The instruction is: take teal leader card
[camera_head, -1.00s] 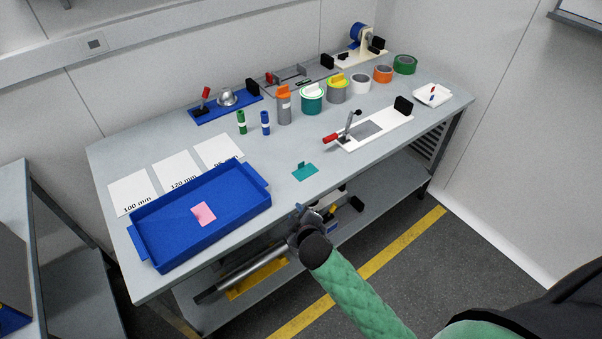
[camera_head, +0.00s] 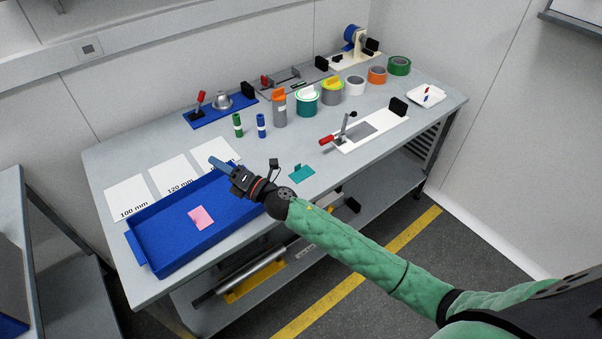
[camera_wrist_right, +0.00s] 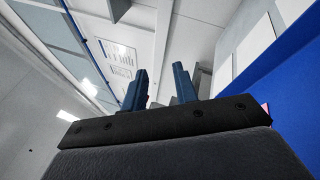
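The card does not show in the right wrist view. My left gripper is not in view.
The blue tray (camera_head: 139,250) holds a pink card (camera_head: 201,217). White length sheets (camera_head: 130,196) lie behind it. A white fixture with a red-handled clamp (camera_head: 374,130) stands right of the teal card. Table around the card is clear.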

